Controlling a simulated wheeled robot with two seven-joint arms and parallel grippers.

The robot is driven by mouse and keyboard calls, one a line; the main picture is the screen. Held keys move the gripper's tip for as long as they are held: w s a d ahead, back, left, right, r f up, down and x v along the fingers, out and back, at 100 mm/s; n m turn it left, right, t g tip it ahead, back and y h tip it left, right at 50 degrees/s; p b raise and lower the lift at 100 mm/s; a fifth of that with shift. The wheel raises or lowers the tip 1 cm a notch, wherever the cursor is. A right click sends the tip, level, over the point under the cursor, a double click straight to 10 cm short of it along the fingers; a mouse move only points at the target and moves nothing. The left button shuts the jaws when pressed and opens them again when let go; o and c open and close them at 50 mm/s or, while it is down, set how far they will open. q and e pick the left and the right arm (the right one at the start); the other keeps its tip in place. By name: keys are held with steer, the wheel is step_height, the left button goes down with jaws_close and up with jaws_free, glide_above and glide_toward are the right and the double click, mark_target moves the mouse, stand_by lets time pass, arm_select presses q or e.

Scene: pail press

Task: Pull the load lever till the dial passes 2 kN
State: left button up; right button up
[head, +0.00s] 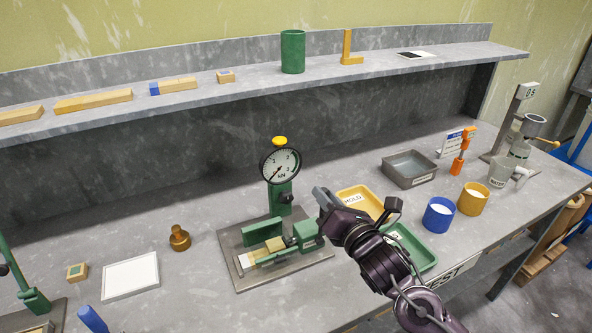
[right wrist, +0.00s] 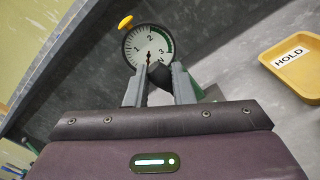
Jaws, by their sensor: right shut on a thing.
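The green press (head: 262,231) stands on a grey plate, with a round white dial (head: 281,165) on its post and a yellow knob on top. The dial's needle points to the lower left, below the 1, near the low end of the scale. The dial also shows in the right wrist view (right wrist: 149,45). My right gripper (head: 322,197) is to the right of the post. In the right wrist view its fingers are shut on a dark grip, seemingly the load lever's handle (right wrist: 159,74). The rest of the lever is hidden. My left gripper is out of view.
A yellow tray (head: 362,199) marked HOLD and a green tray (head: 424,255) lie beside my right arm. Blue (head: 438,217) and yellow (head: 473,200) cups stand further right. A brass weight (head: 179,238) and white tile (head: 130,277) lie left of the press.

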steer(key=shift+d, duration=0.1)
steer(key=shift+w+d+f, duration=0.15)
steer(key=shift+w+d, duration=0.05)
steer(key=shift+d, duration=0.5)
steer(key=shift+w+d+f, duration=0.1)
steer(key=shift+w+d, duration=0.1)
steer(key=shift+d, duration=0.45)
steer(key=shift+w+d+f+b, duration=0.15)
steer(key=shift+w+d+f, duration=0.1)
steer(key=shift+d, duration=0.45)
steer(key=shift+w+d+f+b, duration=0.15)
steer(key=shift+w+d, duration=0.1)
steer(key=shift+d, duration=0.45)
